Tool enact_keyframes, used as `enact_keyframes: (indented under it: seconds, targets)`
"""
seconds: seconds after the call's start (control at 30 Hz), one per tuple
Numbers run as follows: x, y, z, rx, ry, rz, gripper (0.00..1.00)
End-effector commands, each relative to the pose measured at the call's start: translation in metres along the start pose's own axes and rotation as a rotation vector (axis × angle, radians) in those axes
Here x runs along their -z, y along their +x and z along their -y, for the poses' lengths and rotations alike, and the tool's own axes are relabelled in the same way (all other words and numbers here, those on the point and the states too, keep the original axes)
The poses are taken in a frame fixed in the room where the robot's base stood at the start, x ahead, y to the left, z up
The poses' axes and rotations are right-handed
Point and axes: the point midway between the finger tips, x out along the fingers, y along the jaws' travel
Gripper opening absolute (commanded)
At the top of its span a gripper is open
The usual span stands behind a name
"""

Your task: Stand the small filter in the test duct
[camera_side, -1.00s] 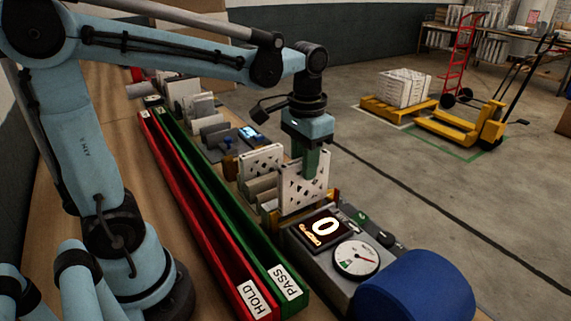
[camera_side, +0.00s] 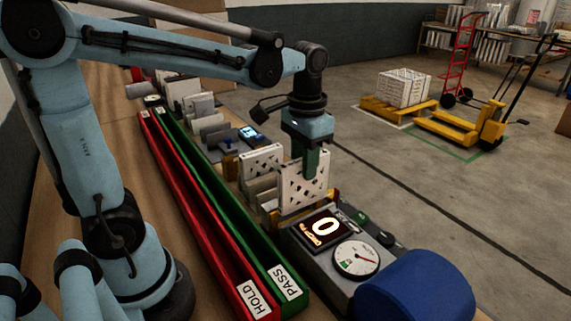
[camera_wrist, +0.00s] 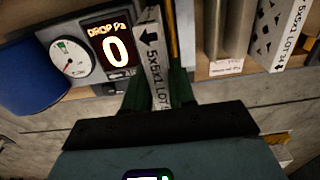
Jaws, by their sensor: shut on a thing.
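My gripper (camera_side: 311,160) is shut on the small filter (camera_side: 292,189), a white upright panel with dark cutouts. In the wrist view the green fingers (camera_wrist: 158,95) sit on both sides of the filter's edge (camera_wrist: 151,50), marked "5x5x1 LOT".
Another perforated white filter (camera_side: 262,160) stands in a rack just behind. A red HOLD channel (camera_side: 205,225) and a green PASS channel (camera_side: 235,232) run along the left. More filters and boxes (camera_side: 185,92) line the bench farther back.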

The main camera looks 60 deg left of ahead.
Motion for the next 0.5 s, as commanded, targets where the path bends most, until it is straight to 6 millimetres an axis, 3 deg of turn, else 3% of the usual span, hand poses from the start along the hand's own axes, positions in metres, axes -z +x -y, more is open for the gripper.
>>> enact_keyframes:
  seconds: [0.5]
  targets:
    - [0.0003,0.0099,0.0,0.0,0.0,0.0,0.0]
